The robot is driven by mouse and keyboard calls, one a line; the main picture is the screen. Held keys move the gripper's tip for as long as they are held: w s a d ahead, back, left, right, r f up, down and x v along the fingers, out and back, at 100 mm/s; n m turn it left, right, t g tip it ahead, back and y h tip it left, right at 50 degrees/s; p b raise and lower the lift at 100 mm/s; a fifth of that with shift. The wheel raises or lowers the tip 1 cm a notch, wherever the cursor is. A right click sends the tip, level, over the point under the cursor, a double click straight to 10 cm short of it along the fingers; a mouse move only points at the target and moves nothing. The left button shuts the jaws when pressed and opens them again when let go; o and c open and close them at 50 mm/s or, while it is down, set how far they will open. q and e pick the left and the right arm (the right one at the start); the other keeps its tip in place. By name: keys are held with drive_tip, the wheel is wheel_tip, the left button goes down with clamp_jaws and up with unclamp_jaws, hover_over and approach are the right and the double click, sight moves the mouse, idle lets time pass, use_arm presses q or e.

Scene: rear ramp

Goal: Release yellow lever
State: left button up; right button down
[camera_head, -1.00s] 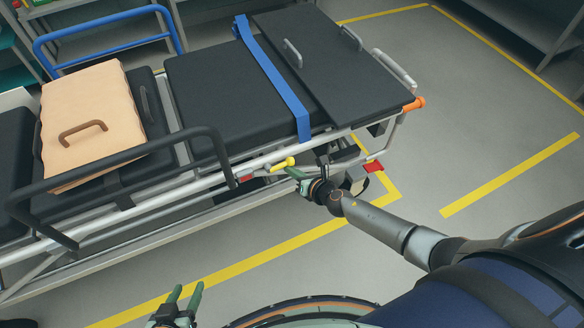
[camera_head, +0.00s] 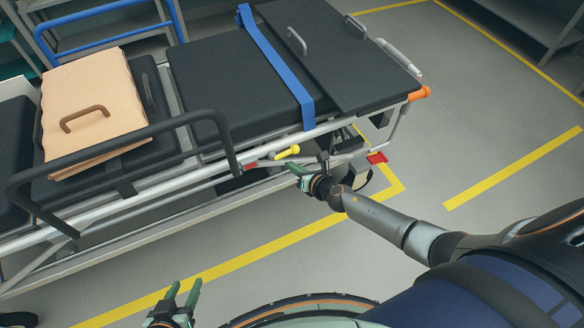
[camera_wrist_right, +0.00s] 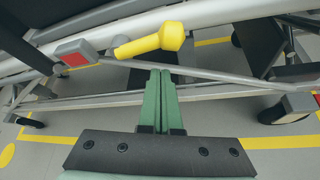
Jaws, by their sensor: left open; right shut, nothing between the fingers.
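The yellow lever (camera_head: 287,152) sticks out from the side rail of the stretcher (camera_head: 200,172). In the right wrist view the yellow lever (camera_wrist_right: 150,41) lies across the upper middle, with its thick knob at the right end. My right gripper (camera_head: 296,168) is just below the lever; in its wrist view its green fingers (camera_wrist_right: 158,75) are together and empty, their tips below the lever. My left gripper (camera_head: 184,290) is open and empty at the bottom left, over the floor and away from the stretcher.
A red-faced block (camera_wrist_right: 76,53) sits beside the lever on the rail. A red pedal (camera_head: 377,158) and an orange grip (camera_head: 419,93) are at the stretcher's right end. A black side rail (camera_head: 120,135) guards the left part. Floor with yellow lines is clear in front.

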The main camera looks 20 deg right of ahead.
use_arm(q)
drive_tip(key=r+p, duration=0.2)
drive_tip(key=p, duration=0.1)
drive_tip(key=shift+s+a, duration=0.1)
drive_tip(key=shift+a, duration=0.05)
use_arm(e)
drive_tip(key=f+v, duration=0.1)
drive_tip(key=v, duration=0.8)
drive_tip(key=shift+s+d+r, duration=0.15)
drive_tip(key=shift+s+r, duration=0.05)
drive_tip(key=shift+s, duration=0.35)
